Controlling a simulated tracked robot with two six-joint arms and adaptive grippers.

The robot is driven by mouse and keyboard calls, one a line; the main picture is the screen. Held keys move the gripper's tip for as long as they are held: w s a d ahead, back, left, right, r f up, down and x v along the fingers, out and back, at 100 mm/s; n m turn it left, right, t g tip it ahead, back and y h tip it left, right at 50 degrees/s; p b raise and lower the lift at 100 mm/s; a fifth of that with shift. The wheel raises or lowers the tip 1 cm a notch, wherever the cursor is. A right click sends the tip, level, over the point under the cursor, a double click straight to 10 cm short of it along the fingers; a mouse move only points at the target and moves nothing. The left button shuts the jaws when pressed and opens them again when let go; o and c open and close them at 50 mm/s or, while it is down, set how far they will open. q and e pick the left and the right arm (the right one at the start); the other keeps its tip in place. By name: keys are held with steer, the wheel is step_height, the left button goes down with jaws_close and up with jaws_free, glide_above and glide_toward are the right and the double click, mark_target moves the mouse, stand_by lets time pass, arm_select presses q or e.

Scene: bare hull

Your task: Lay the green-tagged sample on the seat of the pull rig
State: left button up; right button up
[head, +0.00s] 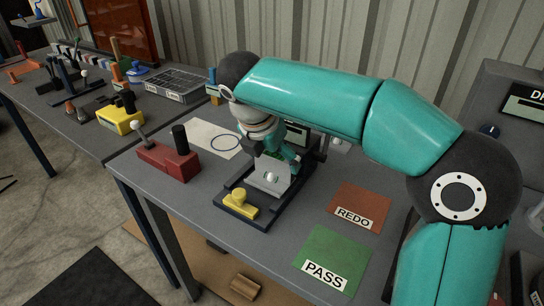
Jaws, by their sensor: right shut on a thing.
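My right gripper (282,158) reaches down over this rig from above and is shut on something. Its fingers are small and partly hidden by my wrist, so the held thing and any green tag cannot be made out. I cannot tell whether the held thing touches the rig's seat. My left gripper is not in view.
A red block with a lever and black post (168,162) stands left of the rig. A white sheet with a blue ring (212,138) lies behind it. The REDO mat (359,205) and green PASS mat (335,250) lie clear at right. A compartment tray (174,85) stands farther back.

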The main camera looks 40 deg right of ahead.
mark_target(271, 155)
steer(key=w+f, duration=0.1)
steer(key=w+d, duration=0.1)
steer(key=w+f, duration=0.1)
steer(key=shift+w+d+f, duration=0.1)
steer(key=shift+d+f, duration=0.2)
steer(key=shift+f, duration=0.05)
steer(key=shift+f, duration=0.25)
steer(key=o, duration=0.8)
steer(key=shift+o, duration=0.2)
steer(key=shift+a+r, duration=0.1)
steer(key=shift+r, duration=0.5)
steer(key=p+v, duration=0.3)
steer(key=v, duration=0.8)
steer(key=shift+r, duration=0.2)
